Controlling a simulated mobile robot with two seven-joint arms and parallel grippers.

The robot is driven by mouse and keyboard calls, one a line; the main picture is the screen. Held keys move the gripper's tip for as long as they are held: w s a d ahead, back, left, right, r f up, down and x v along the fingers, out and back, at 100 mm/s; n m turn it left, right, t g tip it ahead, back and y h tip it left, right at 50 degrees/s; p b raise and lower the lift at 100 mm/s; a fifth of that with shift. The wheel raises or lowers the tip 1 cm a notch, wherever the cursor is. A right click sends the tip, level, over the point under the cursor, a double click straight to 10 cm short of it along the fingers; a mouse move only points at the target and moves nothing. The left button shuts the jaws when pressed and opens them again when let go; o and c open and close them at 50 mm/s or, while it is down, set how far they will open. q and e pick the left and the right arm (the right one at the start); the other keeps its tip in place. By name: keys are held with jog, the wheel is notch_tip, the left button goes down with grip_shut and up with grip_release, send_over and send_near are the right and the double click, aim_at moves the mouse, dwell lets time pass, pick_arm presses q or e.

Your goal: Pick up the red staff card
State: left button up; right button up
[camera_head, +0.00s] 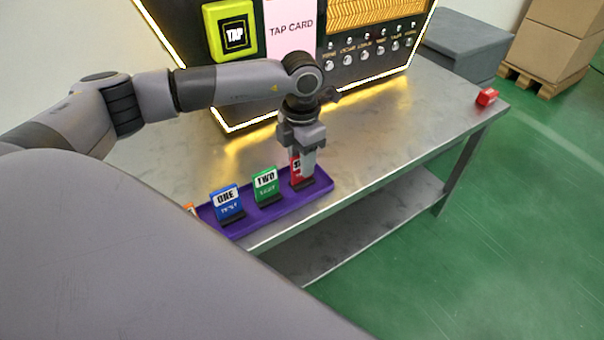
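The red staff card (295,168) stands upright in the right end slot of the purple tray (285,208), near the table's front edge. My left gripper (302,172) points straight down over this slot, its fingers at the card. The gripper hides much of the card, and I cannot tell whether the fingers are closed on it. The card's lower part still sits at the slot. My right gripper is not in view.
A blue card (227,204) and a green card (265,186) stand in the same tray, left of the red one. The vending machine with a yellow TAP reader (232,32) stands behind. A small red object (486,97) lies at the table's right end. The table's right half is mostly clear.

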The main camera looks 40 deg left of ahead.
aim_at(302, 180)
pick_arm(q)
notch_tip(302, 180, down, 3)
jog(key=shift+r, duration=0.1)
grip_shut()
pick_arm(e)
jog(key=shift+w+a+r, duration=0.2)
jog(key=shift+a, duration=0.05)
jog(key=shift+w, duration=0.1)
